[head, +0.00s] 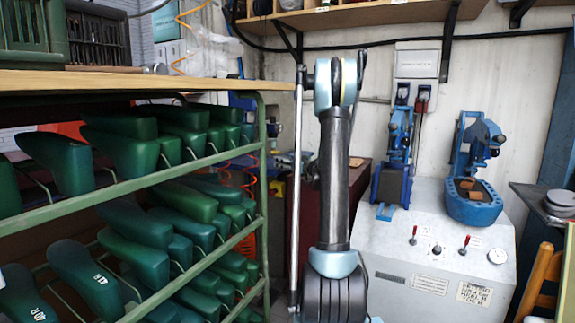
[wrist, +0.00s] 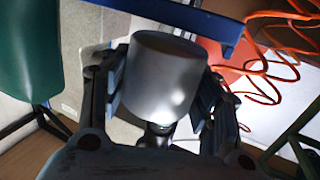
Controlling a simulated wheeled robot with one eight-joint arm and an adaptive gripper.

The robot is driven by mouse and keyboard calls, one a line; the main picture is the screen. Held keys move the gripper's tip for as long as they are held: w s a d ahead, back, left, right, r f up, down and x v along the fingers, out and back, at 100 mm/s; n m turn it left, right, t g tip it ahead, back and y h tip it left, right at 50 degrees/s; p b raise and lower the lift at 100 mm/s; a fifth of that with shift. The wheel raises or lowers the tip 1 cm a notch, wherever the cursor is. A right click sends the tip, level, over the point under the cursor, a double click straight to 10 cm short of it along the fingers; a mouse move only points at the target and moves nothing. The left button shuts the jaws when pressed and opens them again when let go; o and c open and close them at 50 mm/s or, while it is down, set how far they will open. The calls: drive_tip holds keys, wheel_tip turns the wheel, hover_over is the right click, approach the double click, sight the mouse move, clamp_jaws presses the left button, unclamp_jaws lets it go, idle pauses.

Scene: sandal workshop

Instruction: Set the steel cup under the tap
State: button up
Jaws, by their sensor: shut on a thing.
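In the wrist view a plain grey steel cup (wrist: 166,85) sits between the fingers of my gripper (wrist: 161,92), one finger at each side. The gripper is shut on it. A small dark, shiny part (wrist: 155,134) shows just below the cup, and I cannot tell what it is. In the head view my arm stands upright in the middle, and neither the gripper nor the cup can be made out there. I cannot pick out the tap in either view.
A green rack (head: 150,182) of green shoe lasts fills the left, under a wooden top (head: 90,83). A grey machine cabinet (head: 430,240) with blue presses stands at the right. In the wrist view a blue bar (wrist: 180,22) and orange coiled hose (wrist: 275,60) lie near the cup.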

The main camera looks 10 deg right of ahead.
drive_tip(key=shift+w+a+f, duration=0.1)
drive_tip(key=shift+w+a, duration=0.6)
drive_tip(key=shift+a, duration=0.25)
drive_tip(key=shift+w+a+r, duration=0.1)
drive_tip(key=shift+w+a, duration=0.55)
drive_tip(key=shift+a, duration=0.3)
drive_tip(key=shift+w+a+f, duration=0.1)
drive_tip(key=shift+w+a, duration=0.6)
drive_tip(key=shift+a, duration=0.25)
drive_tip(key=shift+f, duration=0.25)
drive_tip(key=o, duration=1.2)
drive_tip(key=shift+s, duration=0.1)
drive_tip(key=shift+v, duration=5.4)
drive_tip(key=shift+d, duration=0.1)
